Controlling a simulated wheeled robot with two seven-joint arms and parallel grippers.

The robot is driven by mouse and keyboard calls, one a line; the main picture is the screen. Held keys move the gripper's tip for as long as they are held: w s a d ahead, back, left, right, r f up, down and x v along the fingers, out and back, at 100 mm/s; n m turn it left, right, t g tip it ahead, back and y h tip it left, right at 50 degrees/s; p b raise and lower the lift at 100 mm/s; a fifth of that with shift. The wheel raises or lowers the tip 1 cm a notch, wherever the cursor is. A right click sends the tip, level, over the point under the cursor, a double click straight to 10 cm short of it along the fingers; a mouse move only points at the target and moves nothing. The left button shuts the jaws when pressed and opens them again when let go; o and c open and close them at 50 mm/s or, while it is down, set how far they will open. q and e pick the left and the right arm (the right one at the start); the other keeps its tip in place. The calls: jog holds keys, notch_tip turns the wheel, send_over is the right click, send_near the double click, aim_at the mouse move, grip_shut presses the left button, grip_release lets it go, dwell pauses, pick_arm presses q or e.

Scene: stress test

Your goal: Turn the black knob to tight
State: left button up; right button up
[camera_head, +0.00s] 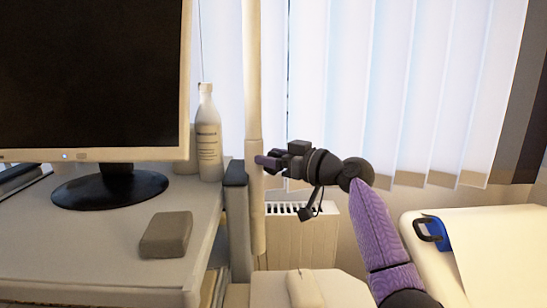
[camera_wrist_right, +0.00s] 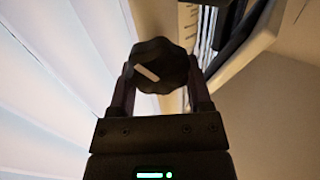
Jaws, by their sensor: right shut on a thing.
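The black knob (camera_wrist_right: 160,60) has a lobed rim and a short white mark that slants from upper left to lower right in the right wrist view. My right gripper (camera_head: 264,162) is shut on it, with one finger on each side of the knob. In the head view the gripper is at the pale vertical pole (camera_head: 256,205), and I cannot make out the knob there. My left gripper is not in view.
A desk (camera_head: 100,235) on the left holds a monitor (camera_head: 90,75), a white bottle (camera_head: 208,135) and a grey block (camera_head: 166,235). A radiator (camera_head: 305,235) stands behind the arm, below window blinds (camera_head: 430,90). A padded couch (camera_head: 440,265) is at the right.

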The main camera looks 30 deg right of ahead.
jog(key=shift+d+r+m+p, duration=0.1)
jog(key=shift+m+p, duration=0.6)
jog(key=shift+m, duration=0.35)
jog(key=shift+d+r+m+p, duration=0.1)
jog(key=shift+m+p, duration=0.6)
jog(key=shift+m, duration=0.35)
jog(key=m+p, duration=0.2)
jog(key=m, duration=0.1)
jog(key=m+p, duration=0.1)
jog(key=m, duration=0.1)
jog(key=shift+w+d+f, duration=0.15)
jog(key=shift+d+f, duration=0.05)
jog(key=shift+d, duration=0.05)
jog(key=m+p, duration=0.1)
jog(key=m, duration=0.1)
jog(key=m+p, duration=0.1)
jog(key=m, duration=0.1)
jog(key=m+p, duration=0.1)
jog(key=m, duration=0.1)
jog(key=shift+d+f, duration=0.15)
jog(key=shift+f, duration=0.2)
jog(key=shift+f+m+p, duration=0.25)
jog(key=shift+m+p, duration=0.45)
jog(key=shift+m, duration=0.7)
jog(key=o, duration=1.3)
